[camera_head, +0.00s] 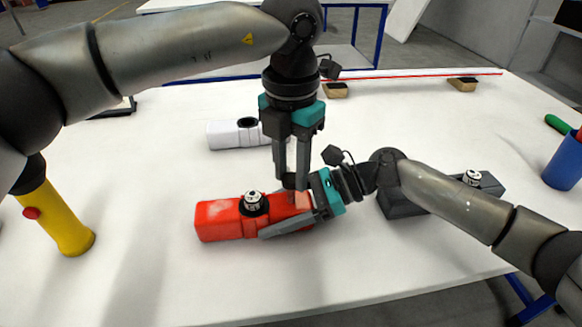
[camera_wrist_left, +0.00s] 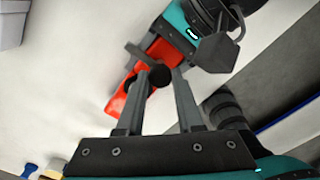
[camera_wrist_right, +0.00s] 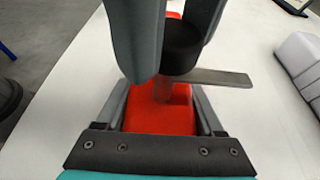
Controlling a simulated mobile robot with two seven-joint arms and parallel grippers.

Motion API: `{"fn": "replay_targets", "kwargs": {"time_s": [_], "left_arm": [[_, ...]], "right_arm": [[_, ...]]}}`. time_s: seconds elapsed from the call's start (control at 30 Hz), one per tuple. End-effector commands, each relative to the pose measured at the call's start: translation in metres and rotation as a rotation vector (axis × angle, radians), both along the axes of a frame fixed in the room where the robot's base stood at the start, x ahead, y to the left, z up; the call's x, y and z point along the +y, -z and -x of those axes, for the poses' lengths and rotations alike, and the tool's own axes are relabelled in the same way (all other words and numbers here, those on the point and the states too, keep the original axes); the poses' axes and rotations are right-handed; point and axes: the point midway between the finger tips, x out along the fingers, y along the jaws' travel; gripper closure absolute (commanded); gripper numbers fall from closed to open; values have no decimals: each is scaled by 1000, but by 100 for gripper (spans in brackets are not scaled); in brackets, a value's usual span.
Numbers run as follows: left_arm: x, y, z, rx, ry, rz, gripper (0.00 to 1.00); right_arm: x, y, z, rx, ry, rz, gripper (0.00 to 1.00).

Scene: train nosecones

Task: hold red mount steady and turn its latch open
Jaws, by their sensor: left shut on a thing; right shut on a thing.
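The red mount (camera_head: 218,221) lies on the white table, with a small silver fitting (camera_head: 252,201) on a black ring on its top. My right gripper (camera_head: 287,217) is shut on the right end of the mount's body, one finger along its near side. My left gripper (camera_head: 290,182) points down over that same end. Its fingers are closed around the latch's black knob (camera_wrist_right: 182,45), which carries a flat grey lever (camera_wrist_right: 215,77). In the left wrist view the knob (camera_wrist_left: 159,76) sits between the fingertips. The head view mostly hides the latch behind the fingers.
A white mount (camera_head: 222,134) lies behind the red one. A dark grey mount (camera_head: 402,204) stands right, behind my right forearm. A yellow cylinder with a red button (camera_head: 62,222) is at left, a blue cup (camera_head: 565,162) at far right. The table (camera_head: 150,290) in front is clear.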

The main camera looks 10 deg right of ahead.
Motion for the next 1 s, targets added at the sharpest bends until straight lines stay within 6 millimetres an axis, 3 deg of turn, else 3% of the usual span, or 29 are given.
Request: {"fn": "replay_targets", "kwargs": {"time_s": [0.23, 0.27, 0.5, 0.83, 1.0], "left_arm": [[0, -1, 0, 0, 1, -1, 100], [0, -1, 0, 0, 0, -1, 61], [0, 0, 0, 1, -1, -1, 34], [0, -4, 0, -1, -2, 1, 34], [0, -30, -1, -3, -2, 2, 34]], "right_arm": [[-1, 1, 0, 1, 3, 3, 97], [-1, 1, 0, 1, 3, 3, 97], [-1, 1, 0, 1, 2, 3, 97], [-1, 1, 0, 1, 1, 3, 97], [-1, 1, 0, 1, 0, 3, 97]]}}
